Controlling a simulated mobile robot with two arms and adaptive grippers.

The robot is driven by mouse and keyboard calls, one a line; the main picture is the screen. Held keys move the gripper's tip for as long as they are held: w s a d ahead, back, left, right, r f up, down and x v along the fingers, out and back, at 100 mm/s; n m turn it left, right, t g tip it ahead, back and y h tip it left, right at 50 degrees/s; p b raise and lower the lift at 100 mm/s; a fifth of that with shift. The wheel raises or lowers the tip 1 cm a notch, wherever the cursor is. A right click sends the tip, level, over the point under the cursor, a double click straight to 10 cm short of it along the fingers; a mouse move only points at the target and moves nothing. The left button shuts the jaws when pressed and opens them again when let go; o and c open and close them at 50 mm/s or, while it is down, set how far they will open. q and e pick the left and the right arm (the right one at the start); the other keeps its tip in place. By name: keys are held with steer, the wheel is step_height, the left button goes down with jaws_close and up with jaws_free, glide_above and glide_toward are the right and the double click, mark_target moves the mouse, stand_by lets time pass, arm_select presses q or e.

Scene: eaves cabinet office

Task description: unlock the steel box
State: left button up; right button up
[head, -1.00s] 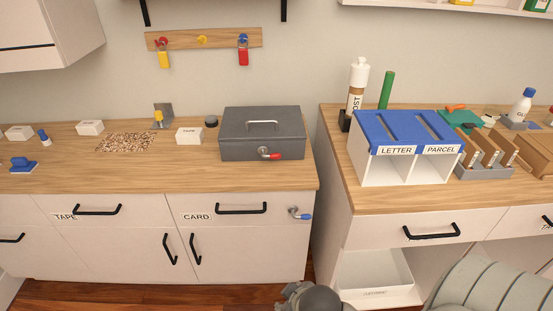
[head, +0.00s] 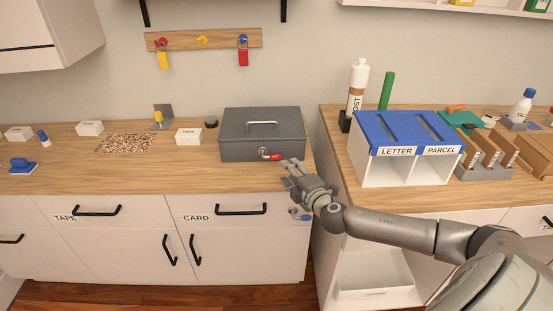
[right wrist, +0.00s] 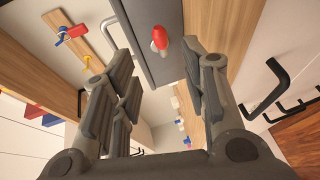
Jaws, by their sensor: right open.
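The dark grey steel box (head: 240,149) sits closed on the wooden counter, with a handle on its lid. A red-tipped key (head: 274,157) sticks out of the lock on its front. The right wrist view shows the red key (right wrist: 160,38) against the box front (right wrist: 158,68), beyond and between my fingers. My right gripper (head: 291,167) is open and empty, just in front of and slightly right of the key, apart from it. In the right wrist view, its fingers (right wrist: 163,75) are spread wide. My left gripper is not in view.
Yellow and red tagged keys (head: 163,58) hang on the wall rack (head: 202,40). A blue-topped letter and parcel sorter (head: 365,168) stands on the right counter.

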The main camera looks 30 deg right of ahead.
mark_target(276, 159)
steer(key=x, duration=1)
steer(key=shift+w+f, duration=0.1)
steer(key=shift+w, duration=0.15)
jaws_close()
